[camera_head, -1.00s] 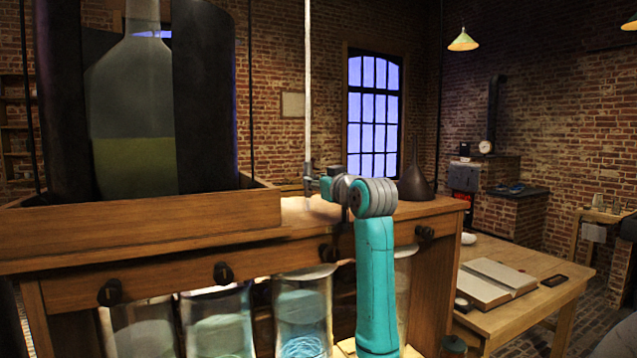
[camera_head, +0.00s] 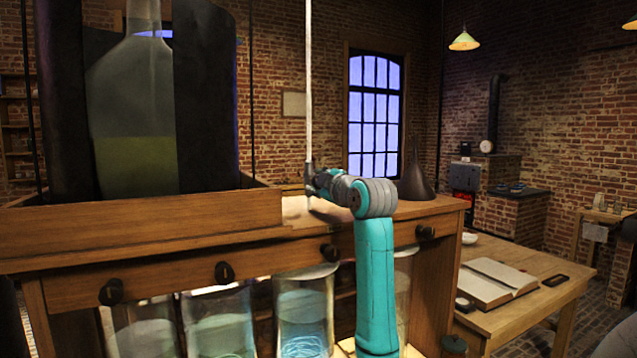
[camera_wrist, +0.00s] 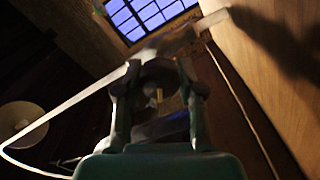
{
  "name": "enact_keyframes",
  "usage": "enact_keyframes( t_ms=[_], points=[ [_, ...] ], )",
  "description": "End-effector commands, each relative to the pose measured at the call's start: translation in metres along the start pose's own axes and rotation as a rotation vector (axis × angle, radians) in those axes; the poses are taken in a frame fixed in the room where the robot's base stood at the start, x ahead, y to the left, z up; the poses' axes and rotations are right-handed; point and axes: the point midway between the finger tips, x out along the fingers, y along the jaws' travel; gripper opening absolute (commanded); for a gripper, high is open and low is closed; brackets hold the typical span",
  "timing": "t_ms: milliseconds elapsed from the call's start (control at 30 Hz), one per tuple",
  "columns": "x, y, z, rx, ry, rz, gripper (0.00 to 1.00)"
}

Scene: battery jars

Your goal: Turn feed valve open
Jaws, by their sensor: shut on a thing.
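The feed valve (camera_head: 309,174) is a small dark fitting at the lower end of a pale vertical pipe (camera_head: 308,80), above the wooden cabinet top. My gripper (camera_head: 320,182) reaches it from the right in the head view. In the wrist view my gripper (camera_wrist: 158,80) has its two fingers closed around a dark, rounded piece, which I take to be the valve's handle. The dim light and the fingers hide most of it, so its exact angle cannot be read. I see no liquid running from the pipe.
A large glass bottle (camera_head: 135,100) with greenish liquid stands in a wooden tray (camera_head: 140,222) at the left. Glass jars (camera_head: 303,310) stand below the cabinet's knobbed front. A dark funnel (camera_head: 414,178) sits just right of my arm. An open book (camera_head: 497,283) lies on the right table.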

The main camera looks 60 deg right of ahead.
Motion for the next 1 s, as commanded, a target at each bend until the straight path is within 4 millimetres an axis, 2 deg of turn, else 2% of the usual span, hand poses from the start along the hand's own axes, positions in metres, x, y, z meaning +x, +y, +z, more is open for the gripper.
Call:
enact_keyframes(
  t_ms=[500, 1000],
  points=[
    [0.0002, -0.0025, 0.0006, -0.406, 0.0, -0.002, 0.03],
    [0.0003, -0.0032, 0.0009, -0.531, 0.0, -0.003, 0.03]
  ],
)
